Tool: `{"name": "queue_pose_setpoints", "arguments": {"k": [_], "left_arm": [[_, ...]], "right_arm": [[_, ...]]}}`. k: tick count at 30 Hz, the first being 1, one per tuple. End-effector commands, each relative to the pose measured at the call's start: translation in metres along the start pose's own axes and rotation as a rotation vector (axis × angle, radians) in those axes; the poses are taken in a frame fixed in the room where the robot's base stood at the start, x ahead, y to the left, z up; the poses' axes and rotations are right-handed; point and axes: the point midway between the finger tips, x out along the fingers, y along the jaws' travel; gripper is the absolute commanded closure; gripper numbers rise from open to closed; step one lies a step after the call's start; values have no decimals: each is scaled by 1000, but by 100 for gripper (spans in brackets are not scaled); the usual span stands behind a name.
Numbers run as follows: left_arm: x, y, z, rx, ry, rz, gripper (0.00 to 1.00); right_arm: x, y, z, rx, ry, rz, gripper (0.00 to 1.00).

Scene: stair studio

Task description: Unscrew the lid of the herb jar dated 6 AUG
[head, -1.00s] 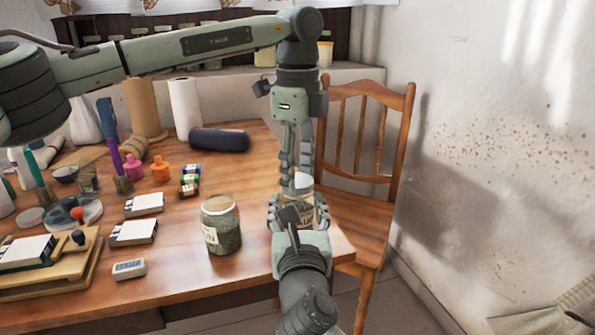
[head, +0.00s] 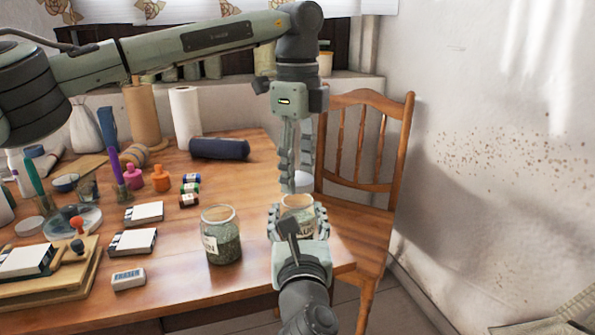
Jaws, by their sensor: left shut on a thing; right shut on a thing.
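A glass herb jar (head: 297,203) with a pale label stands at the right end of the wooden table (head: 262,172). My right gripper (head: 298,224) is shut around its body from the near side and hides much of it. The label is only partly readable, so I cannot make out the full date. My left gripper (head: 297,180) points down from above, shut on a pale lid (head: 304,181). The lid is just above the jar's mouth and looks apart from it. A second herb jar (head: 222,240), filled with green herbs and labelled, stands upright to the left.
White boxes (head: 133,241), a small labelled block (head: 128,279) and a wooden board (head: 75,279) lie to the left. Small bottles (head: 160,178) and a dark roll (head: 219,148) are farther back. A wooden chair (head: 365,210) stands close behind the right table edge.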

Motion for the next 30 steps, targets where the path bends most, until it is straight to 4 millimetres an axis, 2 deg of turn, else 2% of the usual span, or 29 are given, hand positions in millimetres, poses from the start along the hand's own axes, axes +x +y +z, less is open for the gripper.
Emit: {"name": "queue_pose_setpoints", "arguments": {"k": [5,14,20,21,27,30], "left_arm": [[-4,0,0,0,0,-1,87],[-37,0,0,0,-1,-1,87],[-40,0,0,0,0,1,87],[-40,0,0,0,0,1,87],[-40,0,0,0,0,0,87],[-40,0,0,0,0,0,87]], "right_arm": [[0,0,0,1,1,1,100],[0,0,-1,1,1,1,100],[0,0,-1,1,1,1,100],[0,0,-1,1,1,1,43],[0,0,0,1,1,1,20],[0,0,0,1,1,1,20]]}}
